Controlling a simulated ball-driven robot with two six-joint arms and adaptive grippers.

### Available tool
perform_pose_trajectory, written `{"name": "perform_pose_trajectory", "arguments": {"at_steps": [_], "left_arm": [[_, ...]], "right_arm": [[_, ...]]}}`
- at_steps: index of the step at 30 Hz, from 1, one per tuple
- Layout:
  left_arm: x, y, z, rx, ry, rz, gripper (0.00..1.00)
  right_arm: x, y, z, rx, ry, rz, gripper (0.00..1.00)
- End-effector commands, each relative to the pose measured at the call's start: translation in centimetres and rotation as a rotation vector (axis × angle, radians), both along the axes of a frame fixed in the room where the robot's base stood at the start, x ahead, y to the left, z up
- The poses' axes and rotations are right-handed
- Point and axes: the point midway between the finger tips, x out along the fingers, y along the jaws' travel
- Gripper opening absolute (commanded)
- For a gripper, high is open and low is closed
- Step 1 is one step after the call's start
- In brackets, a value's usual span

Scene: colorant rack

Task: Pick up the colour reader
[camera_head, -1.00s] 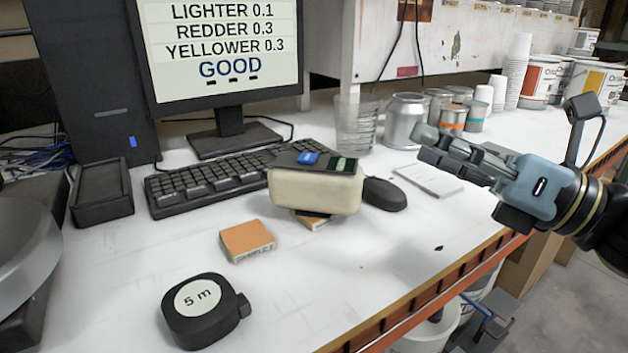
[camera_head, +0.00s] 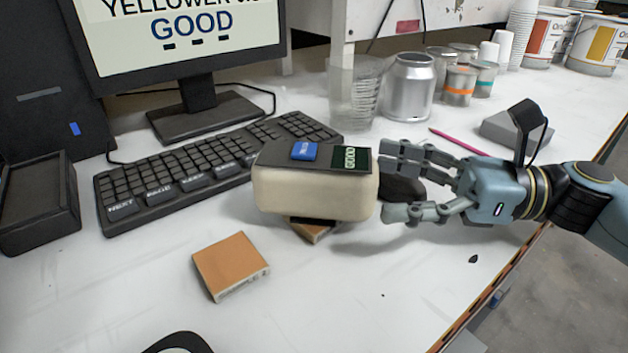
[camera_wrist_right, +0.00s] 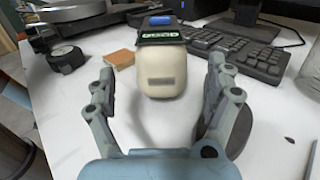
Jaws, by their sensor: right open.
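The colour reader (camera_head: 315,195) is a cream block with a dark top, a blue button and a small green display. It rests on an orange-brown sample block (camera_head: 312,232), mostly hidden under it. My right gripper (camera_head: 388,186) is open just right of the reader, its fingers pointing left at it. In the right wrist view the reader (camera_wrist_right: 162,72) stands ahead, between the two spread fingers (camera_wrist_right: 165,85) and apart from them. My left gripper is not in view.
A dark mouse (camera_head: 402,188) lies behind my right fingers. A keyboard (camera_head: 200,165) and monitor (camera_head: 180,40) stand behind the reader. Another orange sample block (camera_head: 230,262) lies in front. A glass beaker (camera_head: 352,95) and a silver can (camera_head: 407,88) stand behind. The front table is mostly clear.

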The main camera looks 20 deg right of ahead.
Motion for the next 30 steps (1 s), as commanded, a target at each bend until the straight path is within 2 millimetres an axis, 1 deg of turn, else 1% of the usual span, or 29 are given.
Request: {"name": "perform_pose_trajectory", "arguments": {"at_steps": [1, 3, 7, 11, 13, 15, 18, 21, 28, 29, 30], "left_arm": [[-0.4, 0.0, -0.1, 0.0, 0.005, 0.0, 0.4], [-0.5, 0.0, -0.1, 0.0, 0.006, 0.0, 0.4], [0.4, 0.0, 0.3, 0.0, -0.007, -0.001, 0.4], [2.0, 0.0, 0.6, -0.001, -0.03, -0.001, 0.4], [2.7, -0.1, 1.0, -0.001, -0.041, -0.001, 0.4], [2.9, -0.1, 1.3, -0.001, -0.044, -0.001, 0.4], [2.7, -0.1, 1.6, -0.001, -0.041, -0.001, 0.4], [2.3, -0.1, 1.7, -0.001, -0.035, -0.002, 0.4], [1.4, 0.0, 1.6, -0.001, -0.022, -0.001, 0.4], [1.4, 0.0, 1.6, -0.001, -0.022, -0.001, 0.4], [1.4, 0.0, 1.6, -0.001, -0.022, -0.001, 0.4]], "right_arm": [[0.1, 0.0, -1.0, 0.003, 0.002, -0.002, 0.87], [0.2, 0.3, -1.7, 0.005, -0.001, -0.001, 0.87], [0.7, 1.4, -1.5, 0.002, -0.002, 0.0, 0.87], [1.1, 2.4, -1.4, 0.005, -0.002, -0.001, 0.87], [1.6, 3.4, -1.2, 0.006, -0.004, -0.001, 0.87], [2.2, 4.6, -1.1, 0.008, -0.004, -0.001, 0.87], [2.8, 5.9, -1.2, 0.006, -0.002, -0.001, 0.87], [3.1, 6.7, -1.3, 0.004, -0.002, 0.0, 0.87], [3.2, 6.8, -1.5, 0.0, 0.0, 0.0, 0.87], [3.2, 6.8, -1.5, 0.0, 0.0, 0.0, 0.85], [3.2, 6.8, -1.5, 0.0, 0.0, 0.0, 0.8]]}}
